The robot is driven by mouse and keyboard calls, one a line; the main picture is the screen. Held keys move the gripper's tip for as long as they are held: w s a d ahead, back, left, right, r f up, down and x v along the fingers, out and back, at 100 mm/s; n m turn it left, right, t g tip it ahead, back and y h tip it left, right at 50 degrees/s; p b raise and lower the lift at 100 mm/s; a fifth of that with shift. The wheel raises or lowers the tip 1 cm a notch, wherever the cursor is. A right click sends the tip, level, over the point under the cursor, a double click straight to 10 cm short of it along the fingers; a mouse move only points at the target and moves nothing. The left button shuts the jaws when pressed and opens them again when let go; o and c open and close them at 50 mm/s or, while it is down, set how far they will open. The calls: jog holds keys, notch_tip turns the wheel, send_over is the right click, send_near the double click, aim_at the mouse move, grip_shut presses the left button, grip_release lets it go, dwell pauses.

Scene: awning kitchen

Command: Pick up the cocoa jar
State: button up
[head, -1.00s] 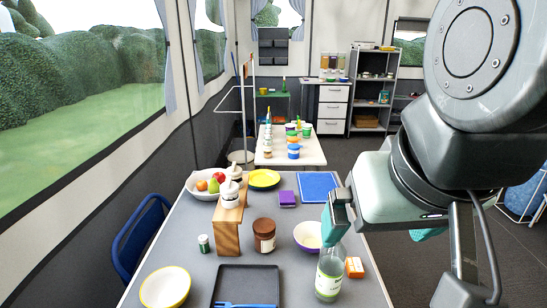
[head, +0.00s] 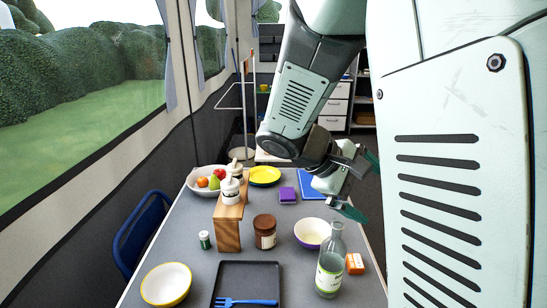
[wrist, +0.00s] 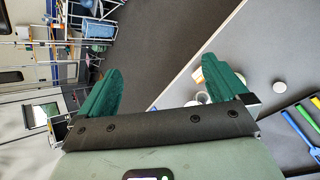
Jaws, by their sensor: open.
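The cocoa jar, a brown jar with a brown lid and a pale label (head: 265,232), stands upright on the grey table in the head view. It is right of the wooden stand and behind the black tray. My gripper (head: 361,187) is open and empty, above the table's right edge, to the right of the jar and higher than it. In the wrist view its two green fingers (wrist: 160,88) are spread apart, with floor and table edge between and beyond them. I cannot make out the jar in the wrist view.
A clear bottle (head: 330,262) and a white-and-purple bowl (head: 311,232) stand right of the jar, with an orange box (head: 355,264) beside the bottle. The wooden stand (head: 228,233) bears white-lidded jars. The black tray (head: 246,283) holds a blue fork.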

jog(key=w+a+f+n+t+h, duration=0.4)
jog(key=w+f+n, duration=0.15)
jog(key=w, duration=0.35)
jog(key=n+t+y, duration=0.9)
jog(key=n+t, duration=0.2)
jog(key=n, duration=0.7)
send_near(268, 216)
jog(key=shift+s+a+f, duration=0.15)
jog(key=shift+s+a, duration=0.05)
jog(key=shift+s, duration=0.2)
jog(key=shift+s+a+f, duration=0.15)
jog(key=shift+s+a, duration=0.05)
jog(key=shift+s, duration=0.2)
jog(key=shift+w+f, duration=0.15)
jog(key=shift+w, duration=0.15)
jog(key=x, duration=1)
jog(key=shift+d+r, duration=0.1)
jog(key=shift+r, duration=0.15)
jog(key=shift+c, duration=0.2)
